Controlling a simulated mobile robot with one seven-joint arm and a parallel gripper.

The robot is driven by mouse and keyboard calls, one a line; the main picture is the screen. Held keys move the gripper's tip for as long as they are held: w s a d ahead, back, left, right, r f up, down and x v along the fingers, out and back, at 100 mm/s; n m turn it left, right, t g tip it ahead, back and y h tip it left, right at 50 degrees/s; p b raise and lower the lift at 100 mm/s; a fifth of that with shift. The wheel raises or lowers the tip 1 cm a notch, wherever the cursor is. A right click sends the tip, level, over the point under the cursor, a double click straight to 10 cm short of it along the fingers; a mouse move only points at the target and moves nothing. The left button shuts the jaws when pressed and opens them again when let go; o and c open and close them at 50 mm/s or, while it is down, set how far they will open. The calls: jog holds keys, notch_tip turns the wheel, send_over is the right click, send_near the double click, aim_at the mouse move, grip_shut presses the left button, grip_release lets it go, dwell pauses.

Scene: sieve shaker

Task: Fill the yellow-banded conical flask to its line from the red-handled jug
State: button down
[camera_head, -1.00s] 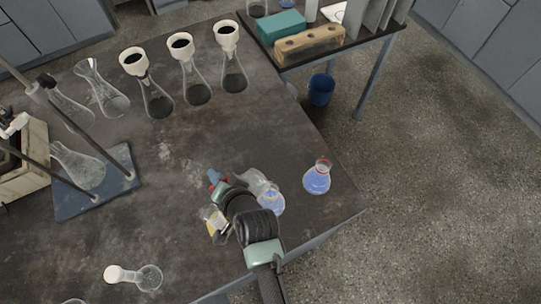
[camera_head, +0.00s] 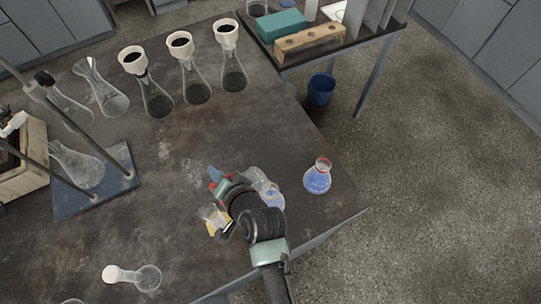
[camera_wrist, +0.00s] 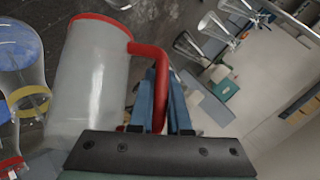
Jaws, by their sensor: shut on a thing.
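In the wrist view my gripper (camera_wrist: 160,100) is shut on the red handle of the clear jug (camera_wrist: 90,80), which has a red rim. No liquid level can be made out in it. A conical flask with a yellow band (camera_wrist: 28,98) and blue liquid stands left of the jug, cut by the frame edge. In the head view my gripper (camera_head: 216,180) is beyond my wrist, with the jug (camera_head: 257,180) partly hidden beside it. A flask with blue liquid (camera_head: 274,202) shows close to the jug, partly covered; its band and fill line cannot be made out.
A red-banded flask (camera_head: 317,178) with blue liquid stands near the table's right edge. A yellow-marked clear item (camera_head: 216,222) lies beside my wrist. Several funnel-topped flasks (camera_head: 190,80) stand at the back. A stand base (camera_head: 98,190) is at left. The table middle is clear.

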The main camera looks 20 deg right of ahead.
jog(key=shift+d+r, duration=0.15)
jog(key=shift+r, duration=0.35)
jog(key=w+a+n+g+h+p, duration=0.2)
jog(key=a+n+h+p, duration=0.2)
jog(key=a+h, duration=0.2)
jog(key=shift+f+g+h, duration=0.3)
jog(key=shift+g, duration=0.1)
dwell(1.1)
